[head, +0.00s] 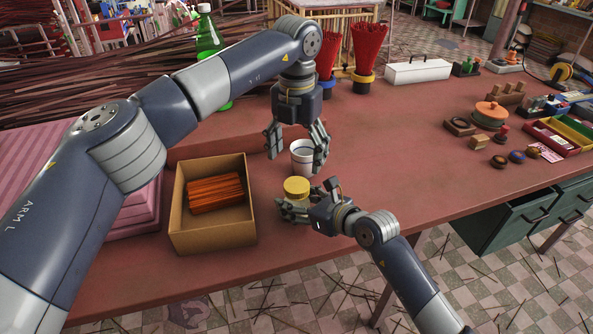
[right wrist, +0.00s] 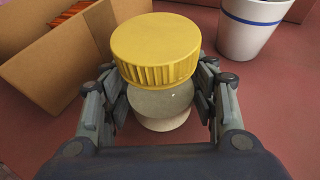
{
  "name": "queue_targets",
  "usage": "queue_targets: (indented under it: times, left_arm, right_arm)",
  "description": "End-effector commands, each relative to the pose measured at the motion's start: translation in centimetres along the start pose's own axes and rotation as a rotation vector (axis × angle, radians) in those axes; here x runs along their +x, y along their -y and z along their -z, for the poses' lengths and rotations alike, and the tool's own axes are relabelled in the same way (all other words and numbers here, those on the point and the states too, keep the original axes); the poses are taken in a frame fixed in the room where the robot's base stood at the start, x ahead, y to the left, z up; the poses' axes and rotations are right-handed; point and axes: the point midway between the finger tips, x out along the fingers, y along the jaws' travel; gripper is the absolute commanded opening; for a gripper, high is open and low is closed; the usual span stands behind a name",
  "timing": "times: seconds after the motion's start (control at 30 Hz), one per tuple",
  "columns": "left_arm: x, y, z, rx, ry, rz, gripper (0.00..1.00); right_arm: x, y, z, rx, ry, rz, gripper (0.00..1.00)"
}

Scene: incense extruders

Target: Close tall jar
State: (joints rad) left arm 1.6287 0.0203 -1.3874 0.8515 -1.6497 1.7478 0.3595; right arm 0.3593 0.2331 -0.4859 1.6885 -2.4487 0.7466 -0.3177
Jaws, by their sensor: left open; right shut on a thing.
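A jar with a ribbed yellow lid (head: 296,187) stands on the red table near the front edge. My right gripper (head: 290,207) is shut on the jar, its fingers on both sides just below the lid. In the right wrist view the yellow lid (right wrist: 157,45) sits over the pale jar body (right wrist: 163,105); I cannot tell whether it is seated tight.
An open cardboard box (head: 213,240) with orange sticks (head: 215,193) stands left of the jar. A green bottle (head: 208,40), red incense bundles (head: 368,50) and a white case (head: 417,71) stand farther back. Small items cover the right end; the table right of the jar is clear.

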Motion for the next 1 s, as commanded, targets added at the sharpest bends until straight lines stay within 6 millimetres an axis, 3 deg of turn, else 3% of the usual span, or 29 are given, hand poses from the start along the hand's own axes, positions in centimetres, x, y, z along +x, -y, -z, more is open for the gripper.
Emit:
queue_targets:
  times: [0.2,0.6,0.63,0.7,1.0]
  left_arm:
    - [-3.2,0.0,0.0,0.001,0.001,0.0,0.76]
    - [-3.9,0.0,0.0,0.001,-0.001,0.0,0.76]
    - [-3.9,0.0,0.0,0.001,-0.001,0.0,0.76]
    - [-3.9,0.0,0.0,0.001,-0.001,0.0,0.76]
    - [-3.9,0.0,0.0,0.001,0.0,0.0,0.76]
  right_arm:
    - [0.0,0.0,0.1,0.0,-0.002,0.0,0.0]
    - [0.0,0.0,0.1,0.0,-0.002,0.0,0.0]
    - [0.0,0.0,0.1,0.0,-0.002,0.0,0.6]
    - [0.0,0.0,0.1,0.0,-0.002,0.0,0.76]
    - [0.0,0.0,0.0,0.0,-0.001,0.0,0.77]
